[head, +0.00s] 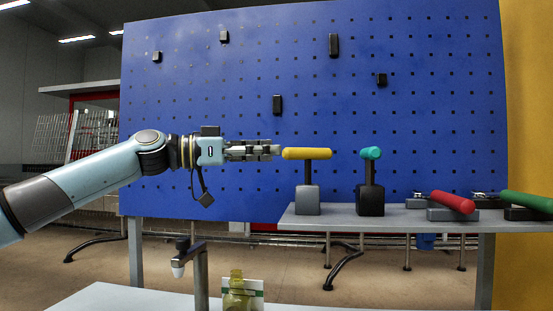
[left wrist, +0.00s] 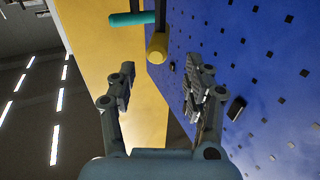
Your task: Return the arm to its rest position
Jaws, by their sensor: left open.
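My left arm (head: 95,180) comes in from the left in the head view and reaches out level in front of the blue pegboard. My left gripper (head: 262,151) is close to the left end of a yellow handle (head: 307,153), which sits on an upright post with a grey block base (head: 307,200). In the left wrist view the two fingers of the left gripper (left wrist: 163,90) are spread apart with nothing between them. The yellow handle's round end (left wrist: 157,46) shows beyond the fingertips. My right gripper is in neither view.
A teal handle (head: 371,153) stands right of the yellow one on the grey shelf (head: 335,217). Red (head: 453,201) and green (head: 527,201) handles lie further right. The blue pegboard (head: 300,80) with several black blocks stands behind. A yellow bottle (head: 237,290) stands on a white surface below.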

